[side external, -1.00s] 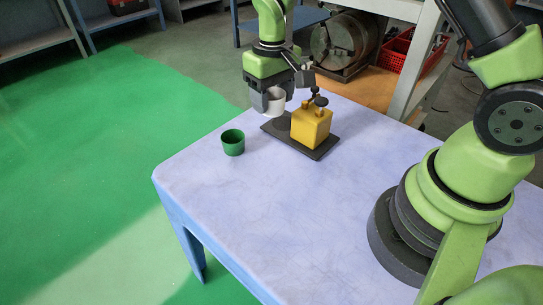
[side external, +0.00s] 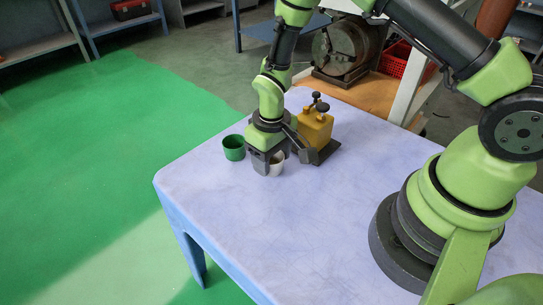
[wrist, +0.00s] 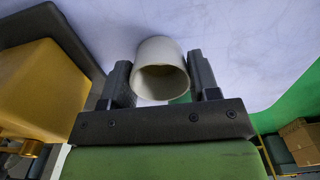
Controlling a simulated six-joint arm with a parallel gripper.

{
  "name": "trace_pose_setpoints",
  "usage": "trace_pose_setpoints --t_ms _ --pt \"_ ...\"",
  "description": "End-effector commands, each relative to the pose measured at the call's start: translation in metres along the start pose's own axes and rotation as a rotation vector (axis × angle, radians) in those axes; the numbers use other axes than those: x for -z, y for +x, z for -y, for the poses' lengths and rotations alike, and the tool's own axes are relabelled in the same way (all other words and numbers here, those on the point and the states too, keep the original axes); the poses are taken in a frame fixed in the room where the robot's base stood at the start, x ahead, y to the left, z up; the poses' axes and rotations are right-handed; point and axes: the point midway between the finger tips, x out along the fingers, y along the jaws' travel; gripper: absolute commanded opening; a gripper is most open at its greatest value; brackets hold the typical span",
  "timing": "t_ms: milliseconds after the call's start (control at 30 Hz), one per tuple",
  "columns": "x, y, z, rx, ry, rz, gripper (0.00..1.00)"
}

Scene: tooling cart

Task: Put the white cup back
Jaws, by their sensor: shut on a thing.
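The white cup (side external: 276,164) is between the fingers of my gripper (side external: 269,168), low over the table or on it; I cannot tell whether its base touches. My gripper is shut on it, and its fingers partly hide it in the side view. In the wrist view the white cup (wrist: 160,70) sits between the two dark fingers of my gripper (wrist: 162,82), its open mouth toward the camera. The green cup (side external: 233,148) stands upright on the table just left of my gripper. A sliver of green shows behind the white cup in the wrist view.
A yellow block with dark knobs (side external: 315,127) stands on a dark plate (side external: 328,152) right of my gripper, close to it. The pale blue table (side external: 300,220) is clear toward the front. Its left edge lies beyond the green cup.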

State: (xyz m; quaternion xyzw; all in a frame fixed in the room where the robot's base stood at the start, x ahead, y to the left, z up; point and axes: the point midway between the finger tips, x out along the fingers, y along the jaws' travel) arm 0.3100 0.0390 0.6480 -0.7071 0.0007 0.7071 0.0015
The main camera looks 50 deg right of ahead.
Motion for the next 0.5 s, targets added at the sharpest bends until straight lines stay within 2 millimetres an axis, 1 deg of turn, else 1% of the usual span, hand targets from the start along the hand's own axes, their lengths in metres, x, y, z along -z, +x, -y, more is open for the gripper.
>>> trace_pose_setpoints --t_ms 233,367,400,467,500 --pt "0.0004 0.0004 0.0 0.0 0.0 -0.001 0.29" --pt "0.0003 0.0038 0.0 0.0 0.0 0.0 0.29" --pt "0.0004 0.0033 0.0 0.0 0.0 -0.001 0.65" --pt "0.0004 0.0031 0.0 0.0 0.0 -0.001 0.78" --pt "0.0004 0.0031 0.0 0.0 0.0 -0.001 0.81"
